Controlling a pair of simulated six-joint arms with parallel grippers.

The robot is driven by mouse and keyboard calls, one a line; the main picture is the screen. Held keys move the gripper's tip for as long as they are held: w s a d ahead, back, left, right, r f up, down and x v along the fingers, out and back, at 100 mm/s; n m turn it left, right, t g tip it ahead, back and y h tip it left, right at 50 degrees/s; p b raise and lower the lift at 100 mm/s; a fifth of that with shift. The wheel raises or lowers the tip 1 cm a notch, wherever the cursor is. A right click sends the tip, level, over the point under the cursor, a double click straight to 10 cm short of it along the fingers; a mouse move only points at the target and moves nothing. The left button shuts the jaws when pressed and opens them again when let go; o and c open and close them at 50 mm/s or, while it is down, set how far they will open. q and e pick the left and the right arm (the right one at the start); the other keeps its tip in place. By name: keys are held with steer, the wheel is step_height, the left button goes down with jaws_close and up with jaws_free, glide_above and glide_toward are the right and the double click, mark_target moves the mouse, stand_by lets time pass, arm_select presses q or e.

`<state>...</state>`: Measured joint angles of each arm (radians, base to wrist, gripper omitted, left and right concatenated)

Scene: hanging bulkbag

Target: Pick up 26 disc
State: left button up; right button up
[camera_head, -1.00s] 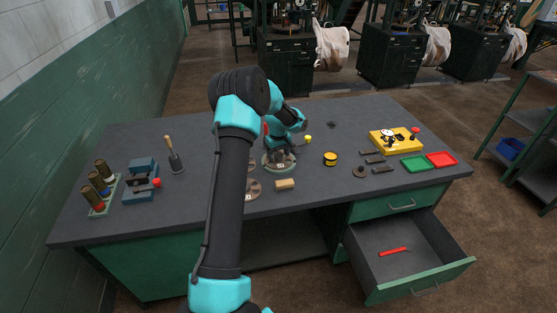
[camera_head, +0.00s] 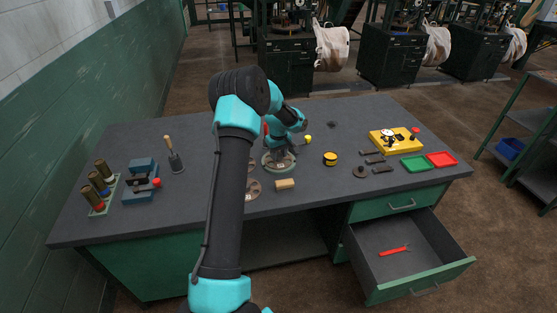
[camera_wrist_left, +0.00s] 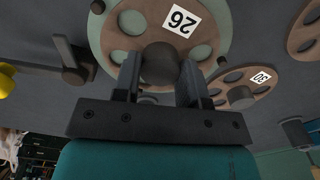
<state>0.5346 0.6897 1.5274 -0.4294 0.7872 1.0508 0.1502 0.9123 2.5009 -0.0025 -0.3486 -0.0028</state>
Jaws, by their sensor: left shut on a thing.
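The disc labelled 26 (camera_wrist_left: 116,35) is brown with round holes and a dark central knob (camera_wrist_left: 160,64). It lies over a pale green round base, whose rim shows in the head view (camera_head: 267,166). My left gripper (camera_wrist_left: 160,80) is shut on the knob, one finger on each side. In the head view my left gripper (camera_head: 281,158) reaches down onto the disc and hides most of it. I cannot tell whether the disc is lifted.
A disc labelled 30 (camera_wrist_left: 262,82) lies close beside; another brown disc (camera_wrist_left: 306,35) is partly visible. The open drawer (camera_head: 418,271) holds a red tool (camera_head: 394,250).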

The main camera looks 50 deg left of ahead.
mark_target(279, 156)
arm_select(q)
steer(key=shift+r, duration=0.1)
steer(key=shift+c, duration=0.2)
steer(key=shift+r, duration=1.45)
steer(key=shift+s+d+r, duration=0.15)
steer(key=shift+d+r, duration=0.05)
steer(key=shift+r, duration=0.1)
steer(key=s+d, duration=0.3)
steer(key=d, duration=0.1)
steer(key=s+d+r, duration=0.1)
steer(key=s+d, duration=0.2)
steer(key=s, duration=0.1)
steer(key=s+d, duration=0.3)
steer(key=d, duration=0.1)
steer(key=shift+s+d+r, duration=0.15)
steer(key=shift+d, duration=0.2)
